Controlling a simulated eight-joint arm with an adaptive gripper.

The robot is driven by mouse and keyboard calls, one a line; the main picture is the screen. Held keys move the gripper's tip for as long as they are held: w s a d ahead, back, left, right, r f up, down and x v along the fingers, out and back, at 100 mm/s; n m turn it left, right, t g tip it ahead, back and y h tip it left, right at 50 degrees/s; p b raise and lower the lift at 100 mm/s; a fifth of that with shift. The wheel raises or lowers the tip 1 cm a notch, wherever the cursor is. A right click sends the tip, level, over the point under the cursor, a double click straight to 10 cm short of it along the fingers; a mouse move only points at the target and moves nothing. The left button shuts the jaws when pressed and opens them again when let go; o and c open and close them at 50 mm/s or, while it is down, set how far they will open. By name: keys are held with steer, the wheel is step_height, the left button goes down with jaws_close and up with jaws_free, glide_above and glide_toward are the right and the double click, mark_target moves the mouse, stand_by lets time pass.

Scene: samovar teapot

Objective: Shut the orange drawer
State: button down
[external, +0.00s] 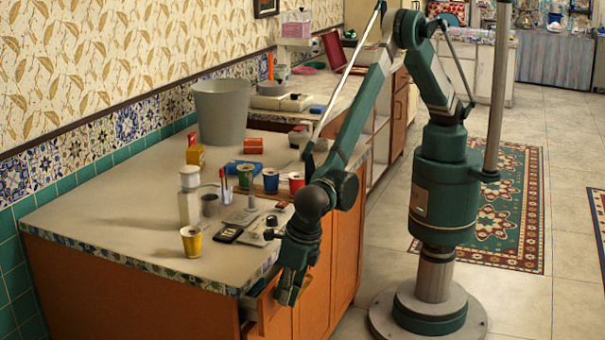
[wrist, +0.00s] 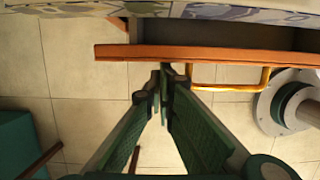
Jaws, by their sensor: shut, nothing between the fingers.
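The orange drawer (external: 270,318) is under the counter's front corner in the external view and stands partly open. In the wrist view its front panel (wrist: 210,54) runs across the top, with a dark gap between it and the counter edge. A brass handle (wrist: 236,87) is on the outer face of the panel, to the right. My gripper (wrist: 163,74) is shut and empty, on the outer side of the panel, just left of the handle. I cannot tell if the tips touch the panel. In the external view my gripper (external: 286,294) hides part of the drawer.
The counter (external: 110,210) above holds a yellow cup (external: 191,242), a white bottle (external: 189,198), several other cups and a grey bin (external: 221,112). Orange cabinet doors (external: 345,250) continue right of the drawer. Tiled floor (wrist: 85,80) lies open in front.

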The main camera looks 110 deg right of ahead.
steer(key=shift+w+d, duration=0.35)
stand_by(0.3)
steer(key=s+a+r+p, duration=0.1)
steer(key=s+a+r, duration=0.1)
steer(key=r, duration=0.3)
steer(key=s+a+r+p, duration=0.1)
steer(key=s+a+r, duration=0.1)
steer(key=r, duration=0.2)
steer(key=shift+s+a+r, duration=0.3)
steer(key=shift+r, duration=0.05)
stand_by(0.3)
steer(key=s+d+t+h+p, duration=0.1)
steer(key=s+d+p, duration=0.2)
steer(key=s, duration=0.2)
steer(key=shift+s+f, duration=0.2)
steer(key=shift+s, duration=0.05)
